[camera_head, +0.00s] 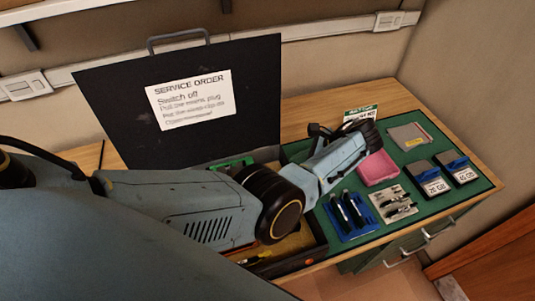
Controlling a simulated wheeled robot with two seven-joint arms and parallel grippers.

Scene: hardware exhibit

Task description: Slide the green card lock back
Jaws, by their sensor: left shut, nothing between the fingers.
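An open black case stands on the bench, its black lid (255,100) raised at the back. A small green part (235,162) shows inside the case just in front of the lid. It is mostly covered by my left arm, and I cannot make out a card lock on it. My left arm crosses over the case from the left. My left gripper (368,133) is beyond the case to the right, above the green mat near the pink tray. Its fingers are dark and small, shut and empty, well apart from the green part. My right gripper is not in view.
A service order sheet (190,98) is on the lid.

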